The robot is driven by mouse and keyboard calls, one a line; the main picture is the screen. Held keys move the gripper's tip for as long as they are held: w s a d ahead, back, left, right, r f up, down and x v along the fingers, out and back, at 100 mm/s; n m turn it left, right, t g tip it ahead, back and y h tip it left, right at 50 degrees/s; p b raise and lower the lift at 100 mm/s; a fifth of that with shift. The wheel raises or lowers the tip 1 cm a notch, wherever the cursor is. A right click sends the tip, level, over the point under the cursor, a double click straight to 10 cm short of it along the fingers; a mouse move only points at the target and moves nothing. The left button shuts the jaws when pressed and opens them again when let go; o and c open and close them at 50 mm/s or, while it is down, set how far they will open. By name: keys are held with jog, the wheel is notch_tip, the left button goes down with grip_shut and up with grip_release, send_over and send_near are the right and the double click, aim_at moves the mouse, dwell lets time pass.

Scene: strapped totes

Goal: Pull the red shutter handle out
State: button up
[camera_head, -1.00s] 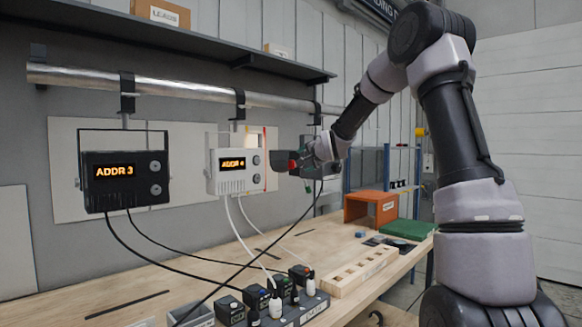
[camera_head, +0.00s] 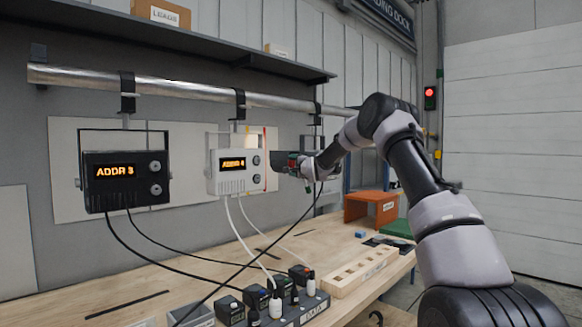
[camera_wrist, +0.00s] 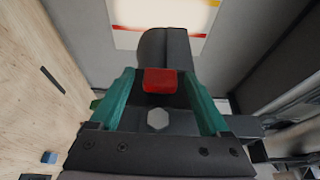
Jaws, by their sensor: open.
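The red shutter handle (camera_wrist: 160,81) is a small red block on the front of a dark housing (camera_wrist: 165,48) in the wrist view. My gripper (camera_wrist: 160,75) has two green fingers, spread open on either side of the handle, with visible gaps. Whether the fingers reach to the handle's depth I cannot tell. In the head view my gripper (camera_head: 298,166) is at the dark housing (camera_head: 278,157), right of the white ADDR 4 unit (camera_head: 228,172). There the handle is small and mostly hidden by the gripper.
A black ADDR 3 unit (camera_head: 125,181) hangs left from the metal pipe (camera_head: 190,90). Cables run down to the wooden bench (camera_head: 200,245), which holds several small devices, a wooden slotted tray (camera_head: 362,270) and an orange box (camera_head: 368,206).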

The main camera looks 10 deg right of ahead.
jog(key=shift+w+a, duration=0.2)
jog(key=shift+w, duration=0.5)
grip_shut()
dwell(1.0)
